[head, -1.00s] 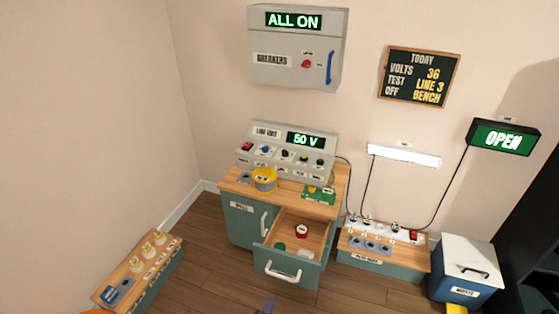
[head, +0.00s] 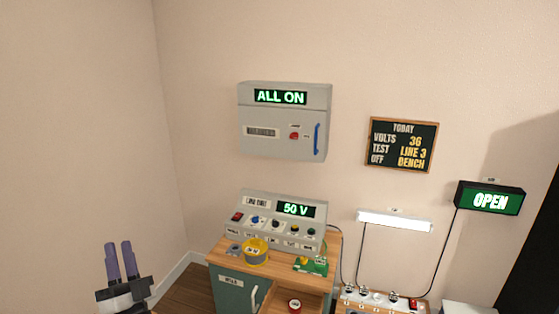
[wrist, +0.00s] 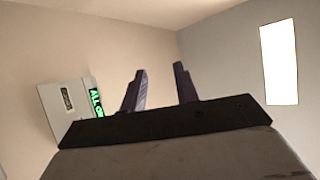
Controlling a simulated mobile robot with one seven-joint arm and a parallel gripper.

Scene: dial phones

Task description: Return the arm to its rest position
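My gripper (head: 120,262) is at the lower left of the head view, raised in front of the left wall, with its two purple fingers pointing up. The fingers stand apart with nothing between them. In the wrist view my gripper (wrist: 160,88) also shows its fingers parted and empty, with walls behind them. The rest of my arm is mostly out of the head view.
A cabinet (head: 230,288) with an open drawer (head: 285,303) stands at bottom centre, bearing the line unit (head: 275,222) and a yellow tape roll (head: 255,252). A breaker box (head: 285,120) hangs above. The air around my gripper looks clear.

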